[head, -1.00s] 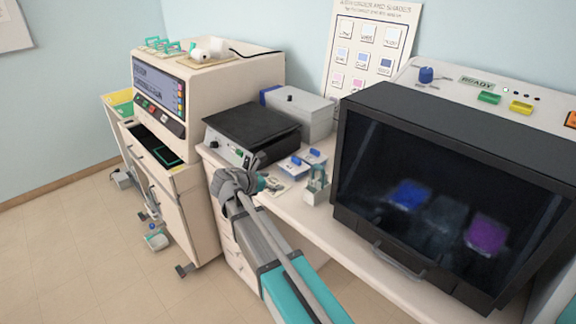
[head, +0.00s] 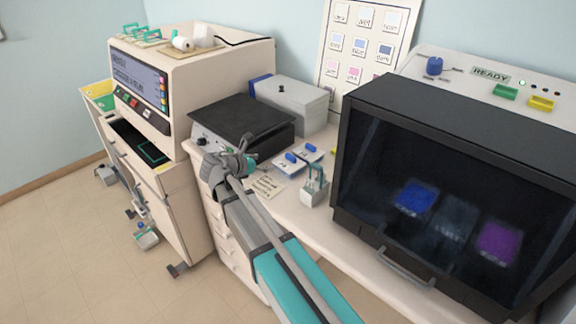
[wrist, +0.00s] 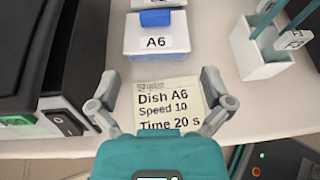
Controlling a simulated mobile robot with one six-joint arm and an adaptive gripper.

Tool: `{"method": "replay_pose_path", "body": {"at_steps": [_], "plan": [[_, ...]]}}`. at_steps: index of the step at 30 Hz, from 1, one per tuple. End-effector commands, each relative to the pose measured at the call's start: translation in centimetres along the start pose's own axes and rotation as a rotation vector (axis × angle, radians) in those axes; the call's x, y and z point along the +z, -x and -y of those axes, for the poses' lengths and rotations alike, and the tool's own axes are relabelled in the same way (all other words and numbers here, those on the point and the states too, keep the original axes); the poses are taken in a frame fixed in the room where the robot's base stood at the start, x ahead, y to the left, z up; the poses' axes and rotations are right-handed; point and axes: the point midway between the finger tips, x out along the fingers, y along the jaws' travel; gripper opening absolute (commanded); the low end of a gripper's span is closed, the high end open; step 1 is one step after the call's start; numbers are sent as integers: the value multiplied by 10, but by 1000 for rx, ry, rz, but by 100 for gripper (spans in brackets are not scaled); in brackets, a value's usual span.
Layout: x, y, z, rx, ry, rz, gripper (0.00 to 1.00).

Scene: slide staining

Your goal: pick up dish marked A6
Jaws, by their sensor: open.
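The dish marked A6 (wrist: 157,40) is a small white and pale-blue box with a blue knob on top and an "A6" label on its front. In the head view the dish (head: 288,168) stands on the bench, right of my gripper (head: 246,162). In the wrist view my gripper (wrist: 160,84) is open and empty, its fingers spread over a paper note (wrist: 167,101) that reads "Dish A6, Speed 10, Time 20 s". The dish is just beyond the fingertips, apart from them.
A second blue-knobbed dish (head: 312,151) stands behind A6. A white rack with upright handles (head: 314,190) is to the right. A black-topped device (head: 240,120) with a switch (wrist: 67,122) is close on the left. A dark-windowed cabinet (head: 440,210) stands further right.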

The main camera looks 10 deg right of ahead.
Motion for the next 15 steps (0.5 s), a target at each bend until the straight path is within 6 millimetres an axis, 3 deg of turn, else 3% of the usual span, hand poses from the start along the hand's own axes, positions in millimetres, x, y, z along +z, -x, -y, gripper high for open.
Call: {"method": "replay_pose_path", "body": {"at_steps": [8,15], "plan": [[-4,-8,-3,7,3,0,100],[-6,-41,-5,8,3,0,100]]}}
